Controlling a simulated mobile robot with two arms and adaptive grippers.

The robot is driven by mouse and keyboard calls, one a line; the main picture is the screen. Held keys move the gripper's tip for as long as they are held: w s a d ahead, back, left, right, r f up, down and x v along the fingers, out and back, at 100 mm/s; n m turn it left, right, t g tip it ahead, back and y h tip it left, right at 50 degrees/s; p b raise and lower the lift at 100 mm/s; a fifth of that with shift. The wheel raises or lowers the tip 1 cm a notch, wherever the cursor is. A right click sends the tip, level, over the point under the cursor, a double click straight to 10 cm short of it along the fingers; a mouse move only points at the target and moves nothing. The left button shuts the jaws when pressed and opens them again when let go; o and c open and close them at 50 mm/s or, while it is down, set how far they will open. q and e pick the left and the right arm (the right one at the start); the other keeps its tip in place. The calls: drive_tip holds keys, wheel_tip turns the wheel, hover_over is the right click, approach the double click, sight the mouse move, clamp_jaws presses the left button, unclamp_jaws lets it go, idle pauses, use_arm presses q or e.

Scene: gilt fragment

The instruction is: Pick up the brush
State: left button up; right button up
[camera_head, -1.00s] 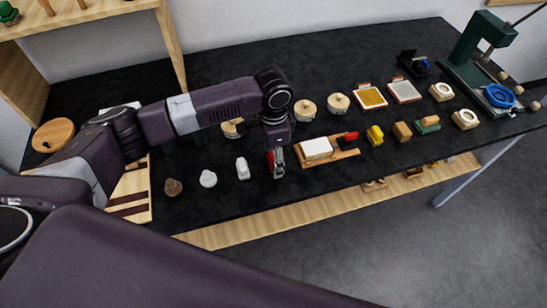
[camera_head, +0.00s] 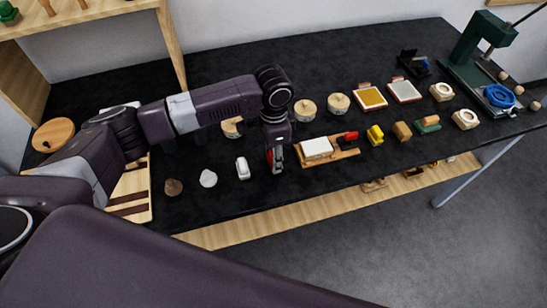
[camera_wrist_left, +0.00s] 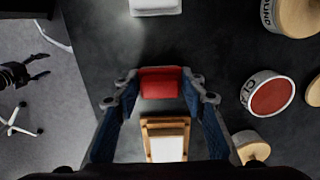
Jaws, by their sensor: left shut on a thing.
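My left gripper (camera_head: 275,160) points down over the front part of the black table, just left of the wooden tray. In the left wrist view its two fingers (camera_wrist_left: 159,88) are closed on the sides of a red block-like thing (camera_wrist_left: 160,80). A little red also shows at the fingertips in the head view (camera_head: 270,155). This held thing may be the brush, but I see no bristles. Its underside is hidden, so I cannot tell whether it touches the table. My right gripper is not in view.
The wooden tray (camera_head: 351,151) bears a white block (camera_head: 317,148) and a red item (camera_head: 350,136). A small white object (camera_head: 243,168) stands left of my gripper. Round containers (camera_head: 304,109) stand behind. Several small items, including a yellow one (camera_head: 375,135), line the right.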

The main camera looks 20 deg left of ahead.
use_arm(q)
wheel_tip(320, 180, up, 20)
drive_tip(key=b, duration=0.2)
drive_tip(key=shift+f, duration=0.2)
drive_tip(key=o, duration=0.5)
drive_tip(key=c, duration=0.4)
drive_tip(key=shift+o, duration=0.2)
